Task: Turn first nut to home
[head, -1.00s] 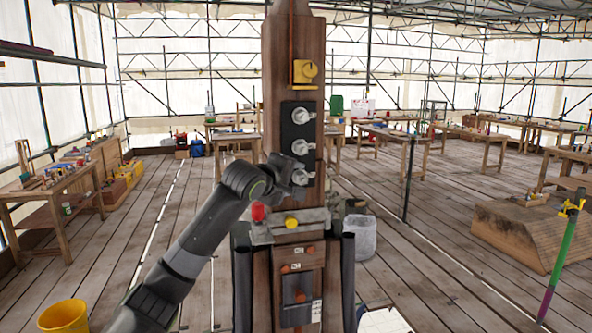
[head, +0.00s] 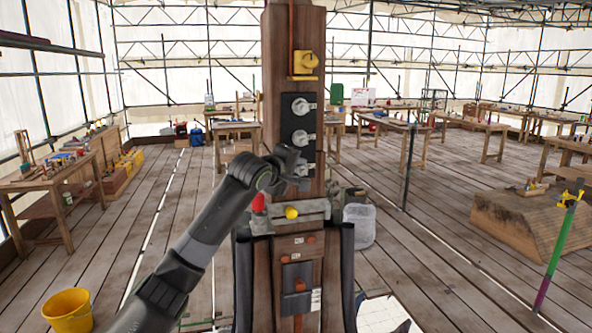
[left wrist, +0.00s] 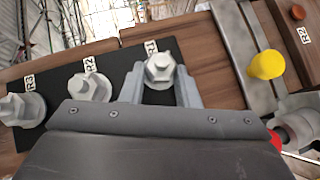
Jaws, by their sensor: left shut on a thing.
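A black plate (head: 289,119) on the wooden post carries three grey nuts in a column in the head view. The upper nut (head: 301,106) and middle nut (head: 304,138) are clear, and the lowest is mostly hidden by my left gripper (head: 298,167). In the left wrist view the nut labelled R1 (left wrist: 160,70) sits between the two fingers of my left gripper (left wrist: 160,88), which is shut on it. The R2 nut (left wrist: 90,88) and R3 nut (left wrist: 22,108) lie to its left, free of the gripper. My right gripper is out of view.
Below the plate, a metal bar (head: 318,208) bears a yellow knob (head: 291,212) and a red knob (head: 258,203), close under my left arm. A yellow latch (head: 303,63) is above. Workbenches and a yellow bucket (head: 67,310) stand away from the post.

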